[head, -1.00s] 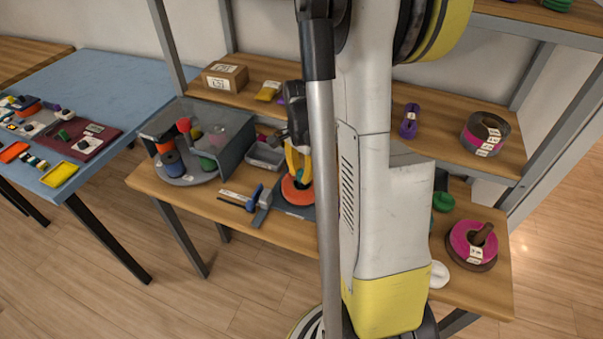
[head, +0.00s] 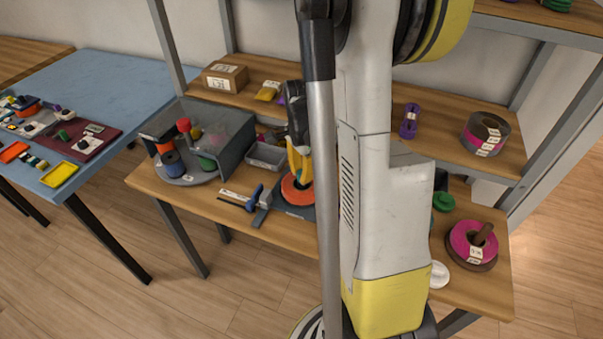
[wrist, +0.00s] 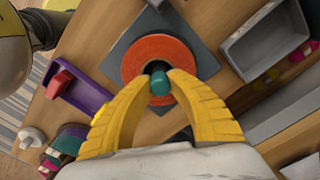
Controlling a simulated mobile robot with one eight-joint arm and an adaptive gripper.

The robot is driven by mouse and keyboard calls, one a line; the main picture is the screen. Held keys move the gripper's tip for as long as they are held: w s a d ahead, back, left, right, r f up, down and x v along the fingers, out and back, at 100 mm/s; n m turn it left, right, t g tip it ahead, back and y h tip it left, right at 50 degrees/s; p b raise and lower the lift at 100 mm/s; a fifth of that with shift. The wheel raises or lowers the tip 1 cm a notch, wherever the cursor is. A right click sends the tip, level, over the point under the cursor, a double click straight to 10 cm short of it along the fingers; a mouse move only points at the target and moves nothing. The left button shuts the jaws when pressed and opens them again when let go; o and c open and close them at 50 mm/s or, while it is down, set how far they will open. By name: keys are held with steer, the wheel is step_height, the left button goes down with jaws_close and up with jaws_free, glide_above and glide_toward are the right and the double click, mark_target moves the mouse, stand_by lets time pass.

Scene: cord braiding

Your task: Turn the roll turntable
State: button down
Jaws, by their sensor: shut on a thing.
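An orange disc (head: 290,193) lies on a dark grey square base (head: 308,212) on the wooden bench. The disc also shows in the wrist view (wrist: 150,48), with a dark centre. My gripper (head: 300,168) is over the disc, its yellow fingers pointing down. In the wrist view my gripper (wrist: 159,80) is shut on a small teal knob (wrist: 160,88) over the disc's near edge. A round grey turntable (head: 188,178) carries several coloured rolls inside a grey open housing (head: 232,150) to the left. My arm hides part of the bench.
A grey bin (wrist: 265,40) stands beside the square base. A purple tray (wrist: 85,102) with a red piece is on its other side. A blue-handled tool (head: 256,196) lies left of the disc. Pink and brown rolls (head: 472,245) are at the bench's right end.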

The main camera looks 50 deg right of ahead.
steer(key=c, duration=1.2)
jaws_free()
step_height(320, 180, up, 12)
steer(key=s+a+r+n+t, duration=0.1)
steer(key=a+n+t, duration=0.1)
steer(key=a+n, duration=0.4)
steer(key=s+a+r+n+t, duration=0.2)
steer(key=a+n, duration=0.5)
steer(key=a, duration=0.4)
steer(key=s+a+r+n+t, duration=0.1)
steer(key=s+a+n+t, duration=0.1)
steer(key=a+n, duration=0.5)
steer(key=shift+s+a+r+t, duration=0.15)
steer(key=shift+a+t, duration=0.15)
steer(key=shift+a, duration=0.1)
steer(key=shift+s+a+r+t, duration=0.1)
steer(key=shift+a+r+t, duration=0.05)
steer(key=shift+a+t, duration=0.2)
